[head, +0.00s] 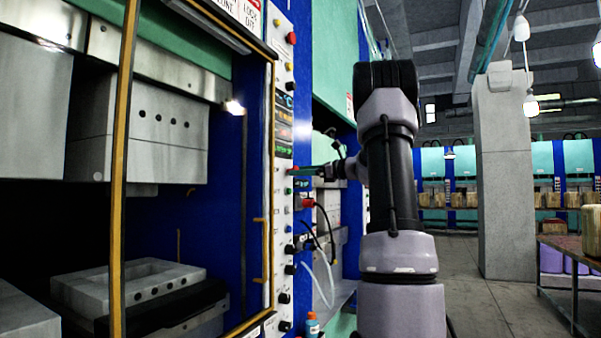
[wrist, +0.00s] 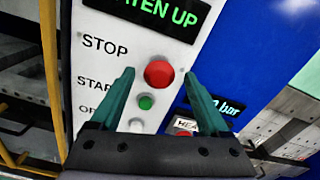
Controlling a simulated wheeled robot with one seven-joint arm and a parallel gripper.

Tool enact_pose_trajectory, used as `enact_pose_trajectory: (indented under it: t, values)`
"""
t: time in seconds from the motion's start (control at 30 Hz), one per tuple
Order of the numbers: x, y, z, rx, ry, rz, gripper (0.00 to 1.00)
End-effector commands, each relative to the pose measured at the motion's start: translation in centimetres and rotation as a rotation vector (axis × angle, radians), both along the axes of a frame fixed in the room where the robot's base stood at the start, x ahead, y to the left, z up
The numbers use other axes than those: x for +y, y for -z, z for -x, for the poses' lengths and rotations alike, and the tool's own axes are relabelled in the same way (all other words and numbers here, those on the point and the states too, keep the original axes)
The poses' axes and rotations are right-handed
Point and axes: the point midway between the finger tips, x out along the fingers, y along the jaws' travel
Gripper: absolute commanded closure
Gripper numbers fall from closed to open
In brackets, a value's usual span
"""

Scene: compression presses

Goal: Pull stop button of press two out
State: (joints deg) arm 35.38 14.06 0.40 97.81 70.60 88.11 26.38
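The red round stop button (wrist: 158,74) is on a white control panel, right of the word STOP, in the wrist view. My gripper (wrist: 161,76) is open, with one green finger to each side of the button in the picture. Whether the fingertips touch the panel or how far they stand off it, I cannot tell. In the head view my gripper (head: 303,171) is at the narrow panel strip (head: 283,205) of the press, and the button there is mostly hidden by the fingers.
A green start button (wrist: 145,103) sits just below the stop button, with a pale button (wrist: 136,125) under it. A lit display (wrist: 155,13) is above. In the head view a yellow guard frame (head: 123,180) stands left, and hoses (head: 325,270) hang below my gripper.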

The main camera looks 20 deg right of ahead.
Motion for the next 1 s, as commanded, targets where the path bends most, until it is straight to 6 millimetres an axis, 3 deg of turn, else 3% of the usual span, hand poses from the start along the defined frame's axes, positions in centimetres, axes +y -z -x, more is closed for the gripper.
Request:
enact_pose_trajectory:
  t: [0.37, 0.8, 1.0]
  values:
    - [-0.4, 0.0, 0.5, 0.000, 0.000, -0.001, 0.22]
    - [-5.4, 0.0, 6.9, 0.000, 0.002, 0.000, 0.22]
    - [-6.5, 0.0, 8.3, -0.001, 0.000, -0.001, 0.22]
